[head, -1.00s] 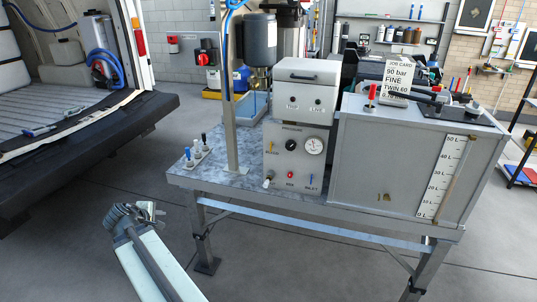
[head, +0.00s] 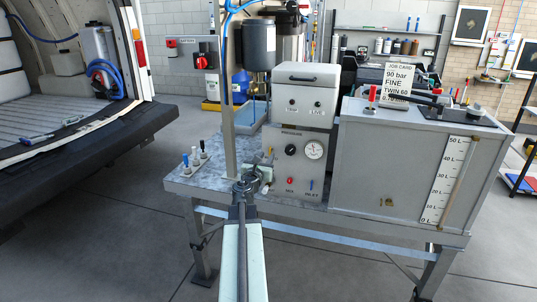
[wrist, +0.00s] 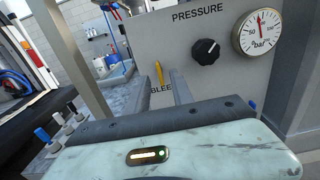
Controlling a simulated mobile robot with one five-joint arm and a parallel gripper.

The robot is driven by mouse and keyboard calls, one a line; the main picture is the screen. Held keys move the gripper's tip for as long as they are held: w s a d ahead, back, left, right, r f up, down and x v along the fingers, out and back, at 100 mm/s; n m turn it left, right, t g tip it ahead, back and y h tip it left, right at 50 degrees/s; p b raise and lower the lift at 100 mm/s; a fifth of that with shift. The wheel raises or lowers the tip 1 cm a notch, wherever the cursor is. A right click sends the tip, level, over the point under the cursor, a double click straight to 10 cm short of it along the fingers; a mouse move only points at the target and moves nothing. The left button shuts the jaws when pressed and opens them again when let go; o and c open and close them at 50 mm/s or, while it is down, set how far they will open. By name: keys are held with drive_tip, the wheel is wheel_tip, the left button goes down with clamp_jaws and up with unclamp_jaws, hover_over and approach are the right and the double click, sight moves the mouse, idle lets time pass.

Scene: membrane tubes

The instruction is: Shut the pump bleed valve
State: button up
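The pump panel (head: 293,182) is a grey box face with a black knob, a gauge and a small yellow bleed lever (wrist: 159,73). The lever stands about upright above a partly hidden label reading "BLEE" in the wrist view. In the head view the lever (head: 270,152) is small, at the panel's left edge. My gripper (head: 254,180) is in front of the panel's lower left, below the lever. In the wrist view a grey finger shows just right of the lever, with no clear contact.
The pressure gauge (wrist: 262,32) has its red needle near upright. A black knob (wrist: 206,51) sits between lever and gauge. A metal post (head: 229,110) and several small toggles (head: 194,157) stand left of the panel. A grey tank (head: 385,165) stands to the right. The floor at left is clear.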

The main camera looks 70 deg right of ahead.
sight(270, 152)
drive_tip(key=d, duration=0.4)
drive_tip(key=shift+w+d, duration=0.15)
drive_tip(key=shift+d, duration=0.05)
clamp_jaws()
drive_tip(key=shift+m, duration=0.4)
drive_tip(key=m, duration=0.8)
drive_tip(key=shift+s+f, duration=0.1)
drive_tip(key=shift+s, duration=0.1)
drive_tip(key=m, duration=0.5)
drive_tip(key=shift+s, duration=0.1)
drive_tip(key=shift+f+m, duration=0.15)
drive_tip(key=shift+m, duration=1.85)
